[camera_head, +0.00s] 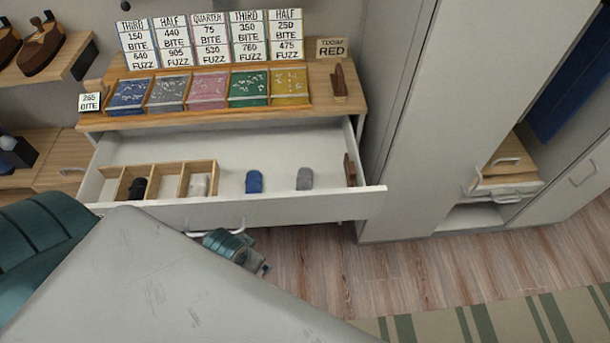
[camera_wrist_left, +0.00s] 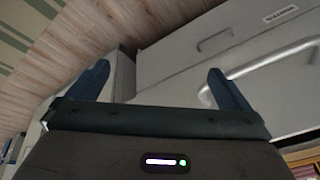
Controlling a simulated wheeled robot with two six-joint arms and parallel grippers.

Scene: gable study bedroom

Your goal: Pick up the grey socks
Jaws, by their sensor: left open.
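The grey socks (camera_head: 304,179) are a small rolled bundle lying on the open drawer's floor, towards its right end. My left gripper (camera_head: 264,269) is low in front of the drawer, outside and below its front panel, apart from the socks. The left wrist view shows its two fingers spread (camera_wrist_left: 160,85) with nothing between them; drawer fronts with handles (camera_wrist_left: 215,40) lie beyond. The socks are not visible in that view. My right gripper is not in view.
Blue socks (camera_head: 254,181) lie left of the grey ones in the drawer (camera_head: 290,207). A wooden divider (camera_head: 171,186) holds a black and a white bundle. A brown object (camera_head: 350,169) stands by the right wall. A tall cabinet (camera_head: 405,130) stands to the right.

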